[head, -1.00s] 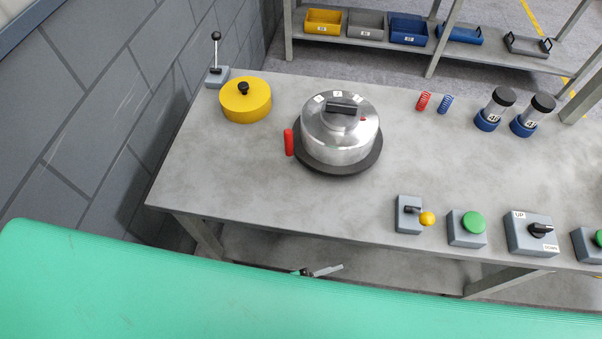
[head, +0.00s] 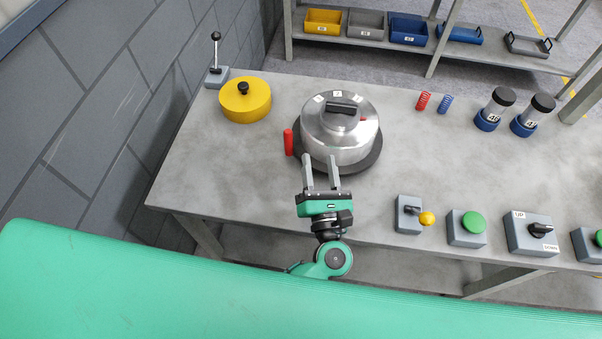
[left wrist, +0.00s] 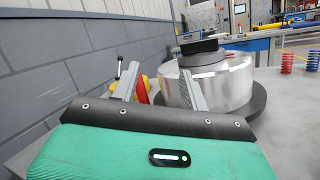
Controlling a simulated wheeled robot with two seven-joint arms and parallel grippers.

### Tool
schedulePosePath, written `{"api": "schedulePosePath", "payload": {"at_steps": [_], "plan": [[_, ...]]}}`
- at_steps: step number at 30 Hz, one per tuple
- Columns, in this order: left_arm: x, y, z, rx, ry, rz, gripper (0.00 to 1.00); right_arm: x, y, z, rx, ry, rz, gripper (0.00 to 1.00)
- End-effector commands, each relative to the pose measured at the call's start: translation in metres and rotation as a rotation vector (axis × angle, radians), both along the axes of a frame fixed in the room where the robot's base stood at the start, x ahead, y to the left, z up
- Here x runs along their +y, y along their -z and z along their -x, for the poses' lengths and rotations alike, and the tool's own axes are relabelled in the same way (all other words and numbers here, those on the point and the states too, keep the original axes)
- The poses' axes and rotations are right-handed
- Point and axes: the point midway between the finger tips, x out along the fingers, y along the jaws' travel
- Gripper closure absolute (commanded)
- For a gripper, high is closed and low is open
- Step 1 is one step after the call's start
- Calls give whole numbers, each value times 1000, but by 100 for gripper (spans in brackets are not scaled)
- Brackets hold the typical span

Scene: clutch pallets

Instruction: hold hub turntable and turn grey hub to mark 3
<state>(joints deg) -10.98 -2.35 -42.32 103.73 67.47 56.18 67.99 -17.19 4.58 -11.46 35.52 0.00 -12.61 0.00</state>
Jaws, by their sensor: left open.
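The grey metal hub (head: 340,138) sits on a dark round turntable (head: 341,168) on the bench. On its top are a black bar handle (head: 341,106), several white number labels and a small red mark (head: 363,119). A red upright handle (head: 289,142) stands at the turntable's left edge. My left gripper (head: 320,162) is open and empty at the hub's near side, fingers pointing away from me. In the left wrist view the hub (left wrist: 222,90) is ahead of the right finger, and the red handle (left wrist: 142,88) shows between the fingers. My right gripper is not in view.
A yellow round lid-like part (head: 245,102) and a lever box (head: 216,75) stand at the back left. Red and blue springs (head: 424,101) and two cylinders (head: 495,110) are at right. Control boxes (head: 467,229) line the front right edge. The left front of the bench is clear.

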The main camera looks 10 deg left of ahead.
Motion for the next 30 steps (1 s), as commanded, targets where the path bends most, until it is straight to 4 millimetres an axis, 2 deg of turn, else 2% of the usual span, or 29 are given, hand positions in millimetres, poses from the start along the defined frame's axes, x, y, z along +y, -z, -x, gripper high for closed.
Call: {"api": "schedulePosePath", "payload": {"at_steps": [3,9,13,16,24,30], "plan": [[22,21,-2,55,-60,242,55,0,0,0,0,0,0,100],[39,42,-1,86,-121,453,55,0,0,0,0,0,0,100],[45,45,-7,88,-129,481,55,0,0,0,0,0,0,100],[50,44,-18,87,-128,480,55,0,0,0,0,0,0,100],[74,44,-65,87,-128,475,55,0,0,0,0,0,0,100],[88,44,-93,88,-126,474,55,0,0,0,0,0,0,100]]}}
